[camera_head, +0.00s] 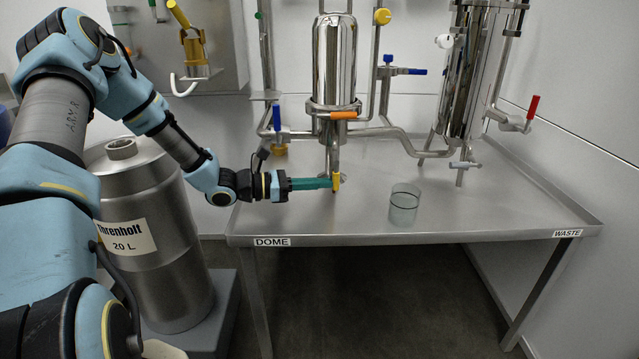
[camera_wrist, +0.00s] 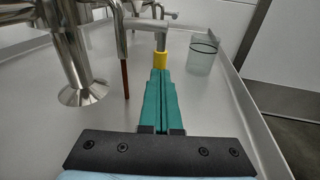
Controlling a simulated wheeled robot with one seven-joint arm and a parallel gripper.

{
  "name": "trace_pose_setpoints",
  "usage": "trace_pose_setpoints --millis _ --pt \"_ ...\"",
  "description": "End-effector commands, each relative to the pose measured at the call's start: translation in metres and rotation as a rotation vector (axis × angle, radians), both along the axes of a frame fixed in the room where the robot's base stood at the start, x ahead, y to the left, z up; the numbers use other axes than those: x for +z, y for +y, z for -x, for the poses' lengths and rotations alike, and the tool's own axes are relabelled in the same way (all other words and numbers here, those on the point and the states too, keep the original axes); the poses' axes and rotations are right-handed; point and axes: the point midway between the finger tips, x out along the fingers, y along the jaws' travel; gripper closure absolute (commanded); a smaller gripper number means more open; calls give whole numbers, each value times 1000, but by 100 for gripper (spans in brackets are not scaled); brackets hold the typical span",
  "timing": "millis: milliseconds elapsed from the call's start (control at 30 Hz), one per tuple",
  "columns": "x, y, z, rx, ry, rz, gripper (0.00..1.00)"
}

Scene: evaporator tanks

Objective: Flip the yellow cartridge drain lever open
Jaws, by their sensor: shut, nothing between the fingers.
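The yellow lever (camera_head: 336,182) hangs upright at the lower end of the thin pipe under the middle steel vessel (camera_head: 334,60), just above the table. In the wrist view its yellow sleeve (camera_wrist: 161,59) shows straight beyond my fingertips. My gripper (camera_head: 328,183) reaches in level from the left, and its green fingers are shut with nothing between them. The tips are at or very near the lever's left side; I cannot tell whether they touch. In the wrist view the fingers (camera_wrist: 160,76) hide what lies below the sleeve.
A clear beaker (camera_head: 404,204) stands right of the lever on the steel table (camera_head: 480,215). An orange handle (camera_head: 344,115) and a blue handle (camera_head: 277,117) sit above. A red-handled valve (camera_head: 532,107) is at the right. A steel tank (camera_head: 150,275) stands left of the table.

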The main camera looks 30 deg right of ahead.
Motion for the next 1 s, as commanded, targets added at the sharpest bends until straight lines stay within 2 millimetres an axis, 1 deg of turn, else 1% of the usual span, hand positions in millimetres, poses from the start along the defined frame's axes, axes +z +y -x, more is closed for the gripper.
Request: trace_pose_setpoints --millis 267,367,600,700,833,1000 --pt "-1 0 2 -4 1 -2 100" --pt "1 10 -1 -2 0 -3 100" --pt "5 49 -12 2 0 -2 100" --pt "6 62 -15 2 0 0 100" --pt "6 71 -17 0 0 -1 100" --pt "6 74 -18 0 0 0 100"
